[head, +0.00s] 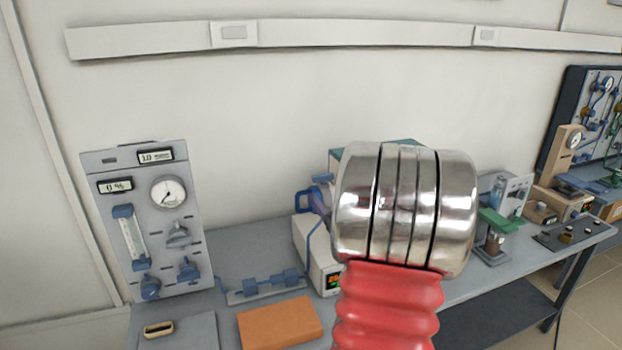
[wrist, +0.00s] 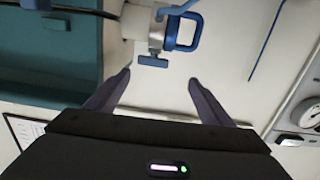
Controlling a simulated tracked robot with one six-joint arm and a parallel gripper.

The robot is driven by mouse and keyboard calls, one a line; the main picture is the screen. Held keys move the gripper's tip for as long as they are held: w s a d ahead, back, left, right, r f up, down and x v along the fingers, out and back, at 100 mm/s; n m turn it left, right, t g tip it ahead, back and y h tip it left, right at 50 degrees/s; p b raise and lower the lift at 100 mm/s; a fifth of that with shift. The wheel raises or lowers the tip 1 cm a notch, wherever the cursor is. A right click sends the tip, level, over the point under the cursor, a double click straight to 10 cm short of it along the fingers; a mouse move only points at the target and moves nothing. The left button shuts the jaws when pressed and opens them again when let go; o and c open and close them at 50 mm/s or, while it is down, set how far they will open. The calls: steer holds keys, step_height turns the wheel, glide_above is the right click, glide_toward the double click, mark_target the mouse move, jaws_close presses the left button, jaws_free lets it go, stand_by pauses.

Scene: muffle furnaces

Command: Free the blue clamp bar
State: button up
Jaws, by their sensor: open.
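A blue loop-shaped bar (wrist: 196,32), which looks like the clamp bar, sits on a metal fitting (wrist: 157,28) at the top middle of the wrist view. A short flat blue piece (wrist: 152,61) lies just below that fitting. In the head view a blue loop (head: 304,203) shows on the side of the white furnace, left of my arm. My gripper (wrist: 160,76) is open and empty in the wrist view. Its fingertips stand apart, below the blue parts in the picture; I cannot tell how far off in depth. In the head view my arm hides the gripper.
The white furnace (head: 318,262) stands on the grey bench, partly hidden by my arm. A gauge panel (head: 150,215) stands at left, with an orange block (head: 280,322) in front. A blue rod or tube (wrist: 266,42) runs right of the loop. A green-topped stand (head: 497,222) is at right.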

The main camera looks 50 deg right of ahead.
mark_target(323, 179)
steer(key=shift+s+d+f, duration=0.2)
steer(key=shift+s+d, duration=0.4)
steer(key=shift+s, duration=0.1)
steer(key=shift+w, duration=0.1)
steer(key=x, duration=1.3)
steer(key=shift+w+d+r, duration=0.15)
steer(key=shift+w+r, duration=0.15)
steer(key=shift+w, duration=0.05)
steer(key=shift+c, duration=0.6)
steer(key=c, duration=0.9)
